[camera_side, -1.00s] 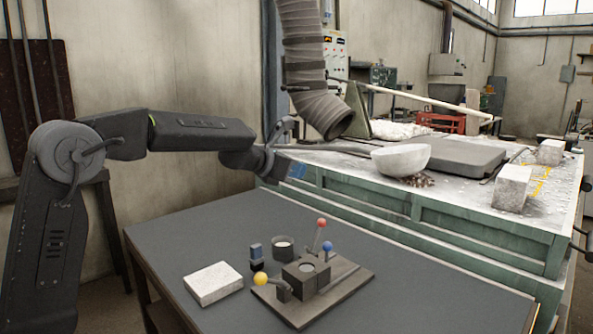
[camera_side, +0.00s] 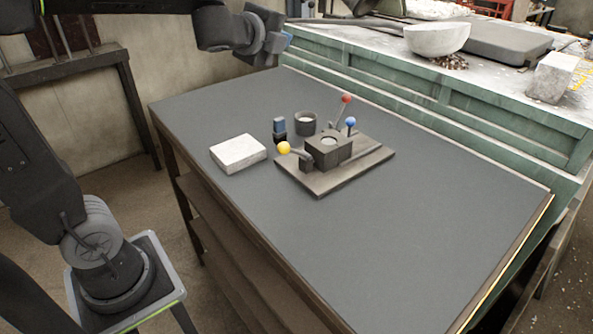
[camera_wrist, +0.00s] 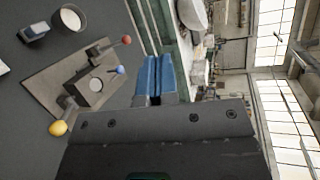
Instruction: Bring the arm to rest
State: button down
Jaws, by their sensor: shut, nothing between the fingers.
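My gripper (camera_side: 286,41) is at the top of the side view, above the far left corner of the dark table, empty. Its two blue fingers (camera_wrist: 154,78) are pressed together in the wrist view. The pale ladle bowl (camera_side: 437,39) rests on the green bench, to the right of my gripper. Its long dark handle (camera_side: 365,21) reaches left to near my gripper, with nothing seen held. The wrist view shows the pale bowl's edge (camera_wrist: 192,14) at the top.
A fixture with coloured knobs (camera_side: 328,150) stands mid-table on a board. Beside it are a white block (camera_side: 238,153), a round cup (camera_side: 305,123) and a small blue-topped item (camera_side: 279,130). The green bench (camera_side: 440,95) stands behind. The table's front right is clear.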

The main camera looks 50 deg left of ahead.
jog(key=s+d+f+n+g+h, duration=0.2)
jog(key=s+d+f+n+g, duration=0.2)
jog(key=s+n, duration=0.4)
jog(key=s+d+f+n+g+h, duration=0.2)
jog(key=s+d+f+n+g, duration=0.2)
jog(key=s, duration=1)
notch_tip(320, 180, down, 5)
jog(key=d+n, duration=0.2)
jog(key=n, duration=0.2)
jog(key=shift+s+d+r+n+h, duration=0.2)
jog(key=shift+d+n+h, duration=0.1)
jog(key=shift+d+n, duration=0.1)
jog(key=c, duration=1.9)
grip_release()
